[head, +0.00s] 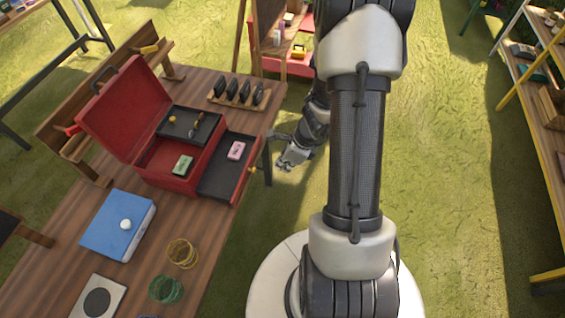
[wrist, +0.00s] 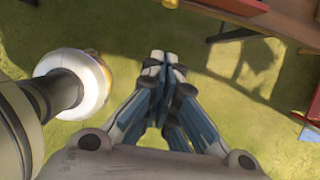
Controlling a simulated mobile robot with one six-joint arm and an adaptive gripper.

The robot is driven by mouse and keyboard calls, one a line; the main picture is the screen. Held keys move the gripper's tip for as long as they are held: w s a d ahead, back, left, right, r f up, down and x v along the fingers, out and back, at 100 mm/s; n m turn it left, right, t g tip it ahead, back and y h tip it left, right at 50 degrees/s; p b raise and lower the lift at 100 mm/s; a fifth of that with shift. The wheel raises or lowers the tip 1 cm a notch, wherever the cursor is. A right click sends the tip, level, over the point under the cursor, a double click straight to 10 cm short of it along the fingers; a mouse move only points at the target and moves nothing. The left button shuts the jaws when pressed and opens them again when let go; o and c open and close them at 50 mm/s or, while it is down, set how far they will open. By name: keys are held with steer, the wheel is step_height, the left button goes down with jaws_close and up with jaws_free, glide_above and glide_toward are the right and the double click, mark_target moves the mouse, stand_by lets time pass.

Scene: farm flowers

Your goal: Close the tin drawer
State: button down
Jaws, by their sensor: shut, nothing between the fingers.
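A red tin box (head: 186,185) stands on the wooden table with its lid raised to the left. Its drawer (head: 221,180) is pulled out to the right side, toward the table's edge. A pink-and-white packet (head: 236,151) lies in the drawer, and a small yellow knob (head: 252,170) shows on its front. My gripper (head: 283,166) is off the table's right edge, to the right of the drawer front and apart from it. In the wrist view my gripper (wrist: 157,62) is shut and empty above the grass.
A rack of dark items (head: 238,96) stands behind the box on the table. A blue case (head: 118,225), a yellow coil (head: 182,253) and a green coil (head: 166,289) lie nearer. A shelf with goods (head: 297,50) stands at the back. Open grass lies right of the table.

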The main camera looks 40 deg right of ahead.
steer(key=w+a+f+b, duration=0.2)
steer(key=w+a+f, duration=0.1)
steer(key=f, duration=0.3)
steer(key=shift+w+a, duration=0.4)
steer(key=shift+w, duration=0.5)
steer(key=p, duration=0.5)
glide_toward(227, 166)
steer(key=x, duration=0.5)
steer(key=shift+d+f, duration=0.1)
steer(key=shift+f, duration=0.15)
steer(key=shift+w+a+f, duration=0.15)
steer(key=shift+w+a, duration=0.05)
